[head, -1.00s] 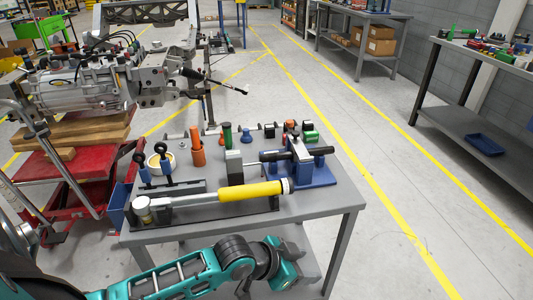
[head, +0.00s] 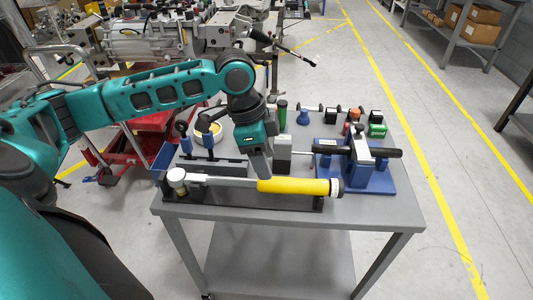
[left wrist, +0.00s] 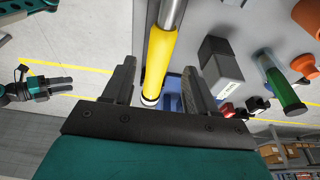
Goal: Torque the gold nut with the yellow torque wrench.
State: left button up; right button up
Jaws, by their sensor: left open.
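The yellow torque wrench (head: 295,186) lies along the front of the table in a dark holder, its yellow handle to the right and its metal shaft to the left. Its left end is at a pale round piece (head: 177,178); I cannot clearly make out the gold nut there. My left gripper (head: 262,180) points down at the wrench near where shaft meets handle. In the left wrist view the left gripper (left wrist: 160,66) is open, with the wrench (left wrist: 160,62) showing between its fingers, not gripped. My right gripper (left wrist: 68,85) shows small at the left edge; its opening is unclear.
A blue fixture (head: 372,178) with a black-handled tool stands behind the handle. The table's front strip (head: 390,213) is clear.

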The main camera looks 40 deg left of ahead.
aim_at(274, 184)
pick_arm(q)
jog(key=b+x, duration=0.2)
jog(key=x, duration=0.1)
jog(key=shift+a, duration=0.1)
jog(key=b+x, duration=0.2)
jog(key=b, duration=0.1)
jog(key=shift+f, duration=0.4)
jog(key=shift+x, duration=1.6)
jog(key=shift+w, duration=0.1)
pick_arm(e)
jog(key=a+f, duration=0.1)
jog(key=w+a+f, duration=0.1)
jog(key=f, duration=0.1)
jog(key=shift+w+y, duration=0.1)
jog(key=shift+y, duration=0.3)
pick_arm(q)
grip_shut()
jog(key=shift+r, duration=0.1)
